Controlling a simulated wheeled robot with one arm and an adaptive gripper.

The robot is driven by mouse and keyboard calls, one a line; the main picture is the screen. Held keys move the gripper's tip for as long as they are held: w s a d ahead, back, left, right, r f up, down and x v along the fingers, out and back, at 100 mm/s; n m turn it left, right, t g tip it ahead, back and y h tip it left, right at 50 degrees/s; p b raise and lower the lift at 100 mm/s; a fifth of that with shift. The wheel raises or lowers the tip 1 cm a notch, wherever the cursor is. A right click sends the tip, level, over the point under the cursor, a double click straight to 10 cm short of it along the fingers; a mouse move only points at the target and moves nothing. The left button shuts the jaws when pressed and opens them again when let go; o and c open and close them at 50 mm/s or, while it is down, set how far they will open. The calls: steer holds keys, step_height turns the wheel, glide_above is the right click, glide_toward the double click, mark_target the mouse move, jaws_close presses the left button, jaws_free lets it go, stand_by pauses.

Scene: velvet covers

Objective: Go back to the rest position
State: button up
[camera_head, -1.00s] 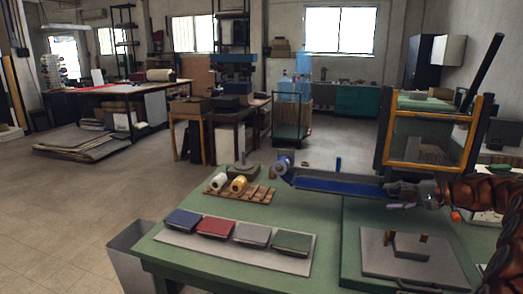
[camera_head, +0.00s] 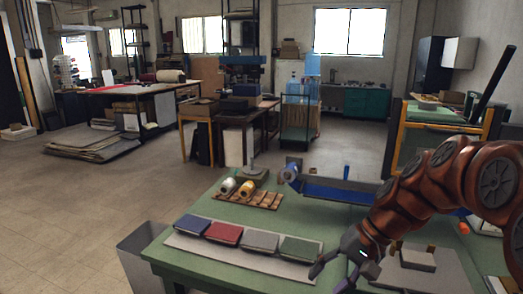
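My gripper (camera_head: 328,279) hangs at the end of my orange-brown arm, low over the right half of the green table (camera_head: 184,258). Its two dark fingers point down and to the left and look spread apart, with nothing seen between them. It is just right of the pale board (camera_head: 195,246) with a blue, a red, a grey and a green cover in a row. It appears apart from the green cover (camera_head: 300,249). My arm hides part of the grey plate with a block (camera_head: 418,257) at the right.
A blue tray-like piece (camera_head: 335,190) lies at the table's back, beside a wooden rack (camera_head: 250,199) with spools. A yellow-framed machine (camera_head: 445,125) stands behind my arm. A grey bin (camera_head: 143,262) stands left of the table. Open floor lies to the left.

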steer(key=s+d+f+n+h, duration=0.1)
steer(key=s+h, duration=0.1)
steer(key=s, duration=0.6)
steer(key=s+d+f+n+g+h+p, duration=0.1)
steer(key=s+d+f+h, duration=0.1)
steer(key=s, duration=0.5)
steer(key=s+d+f+n+h+p, duration=0.1)
steer(key=s+f+h, duration=0.1)
steer(key=s, duration=0.6)
steer(key=shift+s+d+n+g+h, duration=0.15)
steer(key=shift+s+n+g+h, duration=0.15)
steer(key=shift+g, duration=0.1)
